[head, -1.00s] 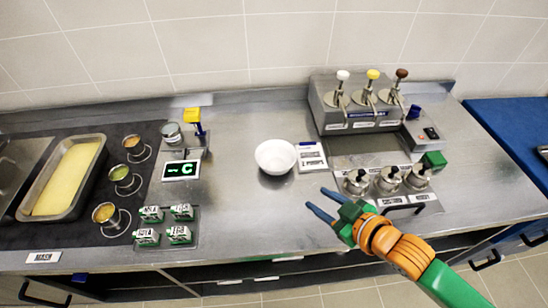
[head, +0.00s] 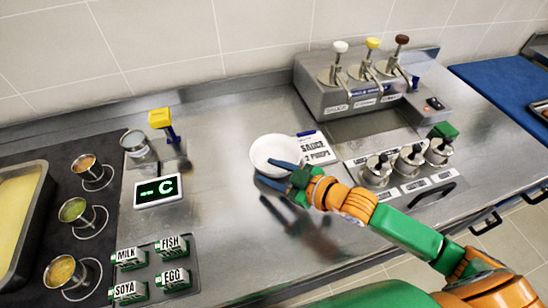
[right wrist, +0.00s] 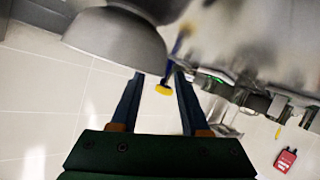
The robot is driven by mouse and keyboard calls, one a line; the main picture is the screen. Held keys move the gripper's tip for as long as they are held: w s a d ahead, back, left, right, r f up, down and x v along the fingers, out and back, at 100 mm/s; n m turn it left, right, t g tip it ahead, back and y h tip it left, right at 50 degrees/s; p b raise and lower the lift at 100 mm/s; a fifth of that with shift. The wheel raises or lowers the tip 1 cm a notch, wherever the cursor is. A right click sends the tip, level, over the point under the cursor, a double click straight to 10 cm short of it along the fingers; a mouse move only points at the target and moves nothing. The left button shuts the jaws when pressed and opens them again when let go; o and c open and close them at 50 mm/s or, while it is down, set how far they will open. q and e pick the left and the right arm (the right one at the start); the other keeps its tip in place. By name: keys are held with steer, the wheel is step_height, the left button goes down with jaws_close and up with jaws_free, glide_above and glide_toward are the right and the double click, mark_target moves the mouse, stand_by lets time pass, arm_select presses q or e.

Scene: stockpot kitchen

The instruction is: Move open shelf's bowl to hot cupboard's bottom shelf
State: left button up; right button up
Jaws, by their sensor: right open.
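The white bowl (head: 275,150) stands upright on the steel counter, left of a small printed card. My right gripper (head: 269,173) is open at the bowl's near side. One finger overlaps the near rim in the head view, and I cannot tell whether it touches. In the right wrist view the picture is upside down. The bowl (right wrist: 115,38) shows grey at the upper left, beyond the open right gripper (right wrist: 152,78), with nothing between the fingers. My left gripper is not in view. I cannot make out the hot cupboard or its bottom shelf.
A sauce pump unit (head: 360,85) stands behind right, with lidded pots (head: 410,160) in front of it. Left are a display (head: 158,190), a yellow-topped stand (head: 161,118), labelled boxes (head: 150,268) and sauce cups (head: 75,210). The counter in front of the bowl is clear.

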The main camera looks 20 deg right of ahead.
steer(key=x, duration=0.2)
steer(key=shift+w+a+f, duration=0.15)
steer(key=shift+w+a, duration=0.05)
steer(key=shift+a, duration=0.05)
jaws_close()
stand_by(1.1)
